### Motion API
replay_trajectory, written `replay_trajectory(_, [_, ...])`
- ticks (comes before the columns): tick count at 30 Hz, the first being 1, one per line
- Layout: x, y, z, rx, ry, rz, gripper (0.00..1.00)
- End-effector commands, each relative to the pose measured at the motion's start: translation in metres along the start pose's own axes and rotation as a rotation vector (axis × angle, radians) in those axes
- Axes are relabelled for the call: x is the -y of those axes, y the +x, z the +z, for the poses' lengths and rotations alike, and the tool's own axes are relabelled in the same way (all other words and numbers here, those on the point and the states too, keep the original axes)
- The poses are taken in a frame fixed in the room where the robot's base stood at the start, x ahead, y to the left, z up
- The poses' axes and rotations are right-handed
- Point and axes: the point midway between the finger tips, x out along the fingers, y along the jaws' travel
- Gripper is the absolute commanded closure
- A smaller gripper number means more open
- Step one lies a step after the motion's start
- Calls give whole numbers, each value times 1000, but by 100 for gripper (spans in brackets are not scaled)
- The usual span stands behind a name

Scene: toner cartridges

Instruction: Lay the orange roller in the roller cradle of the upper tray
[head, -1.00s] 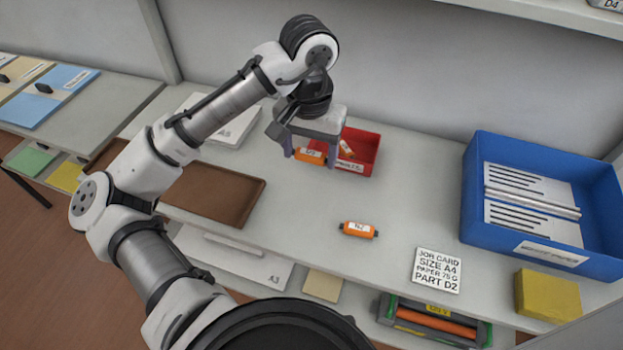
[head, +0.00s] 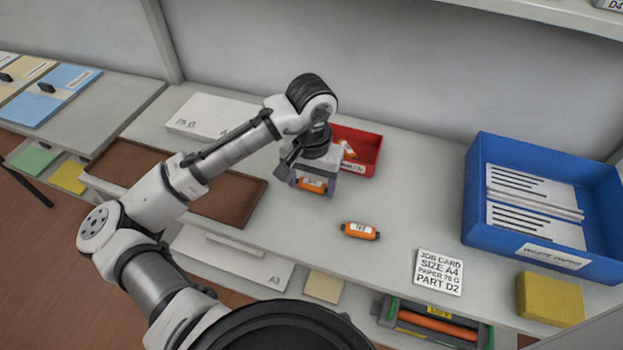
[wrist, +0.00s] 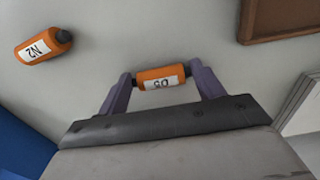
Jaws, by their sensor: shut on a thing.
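My gripper (head: 312,186) is shut on a small orange roller (head: 313,184) with dark ends and a white label. In the wrist view, the purple fingers of my gripper (wrist: 163,82) clasp this held roller (wrist: 162,73) at its two ends; its label is upside down. Another orange roller (head: 359,231), labelled N2, lies on the bench to the right and nearer the front; it also shows in the wrist view (wrist: 43,46). A long orange roller (head: 437,325) sits in a grey and green unit (head: 400,309) below the bench top. I cannot pick out an upper tray's cradle.
A red bin (head: 371,153) with an orange item inside stands behind my gripper. A brown tray (head: 226,196) lies left. A blue waste paper box (head: 545,238), job card (head: 440,271) and yellow block (head: 549,299) are at right. The bench between the N2 roller and blue box is clear.

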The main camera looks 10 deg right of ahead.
Motion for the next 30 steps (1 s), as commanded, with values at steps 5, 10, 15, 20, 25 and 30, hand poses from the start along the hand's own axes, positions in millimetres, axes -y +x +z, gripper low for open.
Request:
replay_trajectory(5, [0,1,0,0,0,0,16])
replay_trajectory(10, [0,1,0,1,0,0,11])
replay_trajectory(15, [0,-1,0,0,0,0,11])
replay_trajectory(20, [0,-17,-1,-2,0,-1,11])
replay_trajectory(25, [0,-53,-1,-3,1,-1,11])
replay_trajectory(30, [0,-89,-1,-1,0,-3,11])
